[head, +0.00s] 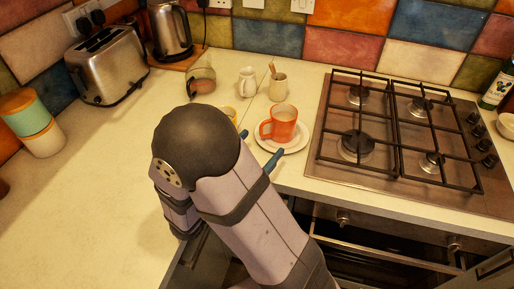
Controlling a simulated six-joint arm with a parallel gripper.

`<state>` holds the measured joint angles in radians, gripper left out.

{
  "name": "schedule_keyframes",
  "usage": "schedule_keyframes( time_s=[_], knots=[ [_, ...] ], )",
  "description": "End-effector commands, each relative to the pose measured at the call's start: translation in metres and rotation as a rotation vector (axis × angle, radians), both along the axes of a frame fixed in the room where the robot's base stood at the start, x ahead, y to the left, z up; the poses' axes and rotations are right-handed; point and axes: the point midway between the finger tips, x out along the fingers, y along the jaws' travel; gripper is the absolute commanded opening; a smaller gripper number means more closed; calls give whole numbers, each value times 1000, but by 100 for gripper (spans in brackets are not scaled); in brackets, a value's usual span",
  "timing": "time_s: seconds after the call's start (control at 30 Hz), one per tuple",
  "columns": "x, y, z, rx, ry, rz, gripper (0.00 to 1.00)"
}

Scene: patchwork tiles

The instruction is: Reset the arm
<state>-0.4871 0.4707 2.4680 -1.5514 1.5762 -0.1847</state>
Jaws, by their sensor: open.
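My arm reaches in from the bottom of the head view and hides part of the counter. My gripper (258,148) shows only as blue fingertips past the arm's dark rounded joint. It is open, with nothing visible between the tips. The tips are close to the near left edge of a white saucer (297,146); I cannot tell if they touch it. An orange-red mug (284,122) with a pale drink stands upright on the saucer, its handle to the left. A yellow cup (230,112) is mostly hidden behind my arm.
A glass jar (201,80), white jug (246,81) and beige pot (278,88) stand behind. A gas hob (318,157) is at right. A toaster (107,66), kettle (170,30) and stacked canisters (32,125) stand left. The left counter (90,210) is clear.

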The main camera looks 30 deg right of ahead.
Motion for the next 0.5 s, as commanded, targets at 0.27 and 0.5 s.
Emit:
schedule_keyframes(
  time_s=[0.27, 0.5],
  knots=[
    [0, 0, 0, 0, 0, 0, 78],
    [-6, -5, 1, 24, -6, -31, 78]
  ],
)
